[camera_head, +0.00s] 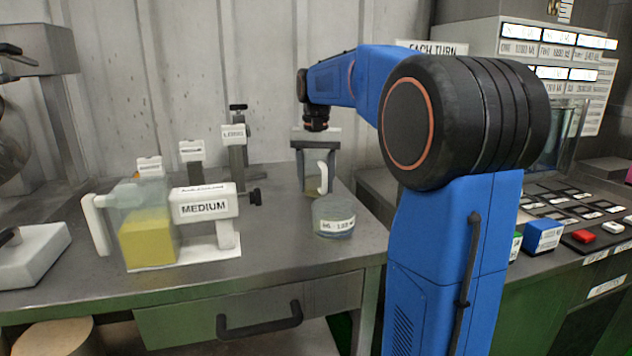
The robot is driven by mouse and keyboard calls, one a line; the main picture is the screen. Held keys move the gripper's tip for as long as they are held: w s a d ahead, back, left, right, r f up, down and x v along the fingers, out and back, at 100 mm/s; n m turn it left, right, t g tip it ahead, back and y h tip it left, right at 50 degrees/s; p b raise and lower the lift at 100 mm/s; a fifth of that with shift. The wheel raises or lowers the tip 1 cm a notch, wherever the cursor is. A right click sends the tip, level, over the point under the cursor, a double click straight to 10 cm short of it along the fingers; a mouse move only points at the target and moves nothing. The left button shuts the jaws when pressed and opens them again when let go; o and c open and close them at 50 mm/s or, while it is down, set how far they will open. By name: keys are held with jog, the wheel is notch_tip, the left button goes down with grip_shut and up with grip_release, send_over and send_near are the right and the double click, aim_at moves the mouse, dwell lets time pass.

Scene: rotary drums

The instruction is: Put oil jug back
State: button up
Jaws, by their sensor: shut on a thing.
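My gripper (316,147) points down over the right part of the grey bench and is shut on a clear jug (313,178) with a white handle. The held jug seems to have a little yellowish liquid low down; whether its base touches the bench is hard to tell. A larger clear jug (147,235) with yellow oil and a white handle stands at the left front, beside a white stand labelled MEDIUM (204,207).
A low round container (334,216) with a label stands just in front of the held jug. More labelled stands (191,152) line the back of the bench (285,250). A control panel (570,215) with buttons is at right. The front middle of the bench is clear.

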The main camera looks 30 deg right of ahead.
jog(key=shift+f, duration=0.1)
jog(key=o, duration=1.3)
jog(key=shift+c, duration=0.2)
notch_tip(320, 180, up, 12)
jog(key=shift+s, duration=0.1)
